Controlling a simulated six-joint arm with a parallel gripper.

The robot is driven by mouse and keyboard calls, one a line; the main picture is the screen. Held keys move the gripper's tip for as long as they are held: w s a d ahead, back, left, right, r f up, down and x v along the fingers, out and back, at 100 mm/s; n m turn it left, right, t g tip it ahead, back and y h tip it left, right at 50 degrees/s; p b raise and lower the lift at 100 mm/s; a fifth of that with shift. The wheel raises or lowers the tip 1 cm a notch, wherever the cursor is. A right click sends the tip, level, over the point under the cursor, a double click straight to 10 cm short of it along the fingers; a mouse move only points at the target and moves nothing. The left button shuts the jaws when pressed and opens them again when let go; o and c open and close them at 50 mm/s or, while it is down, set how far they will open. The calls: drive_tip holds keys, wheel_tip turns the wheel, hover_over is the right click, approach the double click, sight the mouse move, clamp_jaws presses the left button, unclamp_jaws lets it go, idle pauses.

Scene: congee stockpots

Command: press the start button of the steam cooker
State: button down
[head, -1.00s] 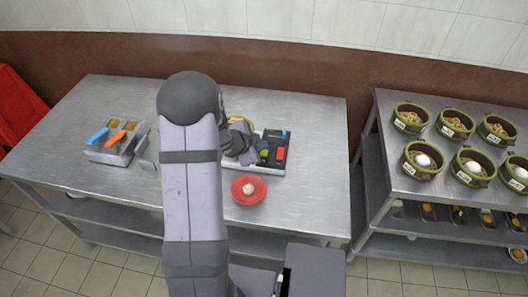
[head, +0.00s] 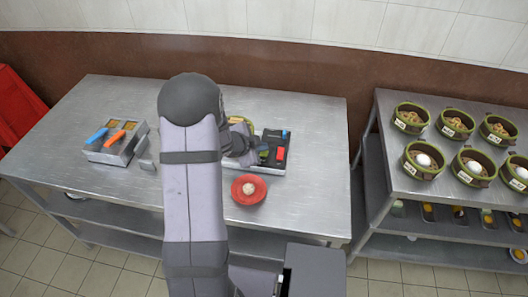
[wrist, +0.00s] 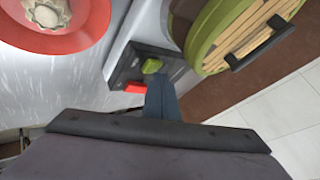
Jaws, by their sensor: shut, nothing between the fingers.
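The steam cooker's dark control panel (head: 272,140) is on the left table in the head view, partly behind my arm. It carries a red button (head: 281,154), a small blue part (head: 285,134) and a green part near my gripper. In the wrist view the panel (wrist: 123,66) shows a green knob (wrist: 152,66) and the red button (wrist: 134,88). My gripper (wrist: 157,82) is shut and empty, its fingers over the panel beside the red button and just below the green knob. I cannot tell whether it touches anything. A steamer basket (wrist: 215,35) with a slatted lid stands beside the panel.
A red plate (head: 262,199) with a pale bun on it is in front of the cooker. A metal fryer-like box (head: 117,150) with blue and orange handles stands at left. Several green-rimmed steamers sit on the right table (head: 372,165). The table's back right is clear.

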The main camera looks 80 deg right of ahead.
sight(262, 154)
drive_tip(key=shift+f+b, duration=0.3)
drive_tip(key=shift+f, duration=0.15)
idle(0.3)
drive_tip(key=shift+r, duration=0.1)
idle(0.3)
drive_tip(key=shift+r+p, duration=0.8)
drive_tip(key=shift+p, duration=0.2)
wheel_tip(262, 154, up, 5)
drive_tip(key=p, duration=0.5)
